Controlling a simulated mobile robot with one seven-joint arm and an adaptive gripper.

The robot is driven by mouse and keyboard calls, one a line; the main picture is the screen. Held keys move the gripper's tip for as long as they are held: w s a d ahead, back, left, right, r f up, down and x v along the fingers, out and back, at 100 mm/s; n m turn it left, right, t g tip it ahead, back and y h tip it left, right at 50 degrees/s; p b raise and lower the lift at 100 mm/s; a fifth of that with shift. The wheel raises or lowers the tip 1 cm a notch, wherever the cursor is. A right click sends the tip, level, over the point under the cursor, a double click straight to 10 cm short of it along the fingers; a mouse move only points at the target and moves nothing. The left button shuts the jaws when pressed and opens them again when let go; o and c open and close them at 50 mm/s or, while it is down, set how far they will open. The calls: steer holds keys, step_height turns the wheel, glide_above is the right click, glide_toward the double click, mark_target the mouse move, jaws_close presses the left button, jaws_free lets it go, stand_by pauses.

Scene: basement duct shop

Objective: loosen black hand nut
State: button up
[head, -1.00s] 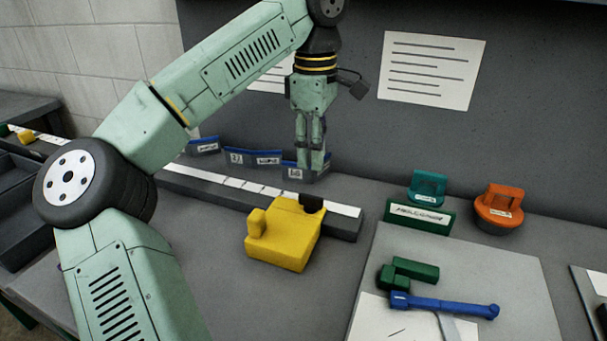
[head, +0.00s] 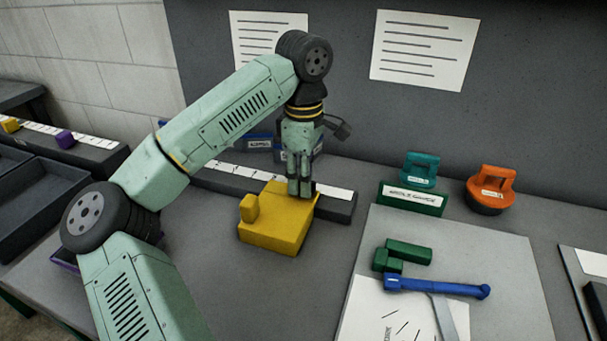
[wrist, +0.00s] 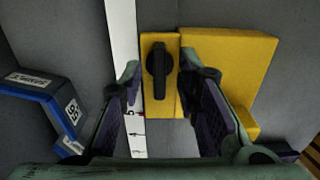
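The black hand nut (wrist: 158,72) shows in the wrist view as a dark elongated knob on a narrow yellow part. That part adjoins the wider yellow block (head: 272,225), which sits against the long dark rail with a white marked strip (head: 338,192). My gripper (head: 300,192) points down at the block's far right corner and largely hides the nut in the head view. In the wrist view, my gripper's fingers (wrist: 162,75) are spread, one on each side of the nut, with a gap on both sides. I cannot tell their exact height over it.
To the right are a green block with a label (head: 412,200), a teal handled piece (head: 421,168) and an orange handled piece (head: 491,190). A blue tool (head: 440,287) and a green piece (head: 408,252) lie on a light board.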

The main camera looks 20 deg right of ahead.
steer(key=shift+c, duration=0.4)
jaws_close()
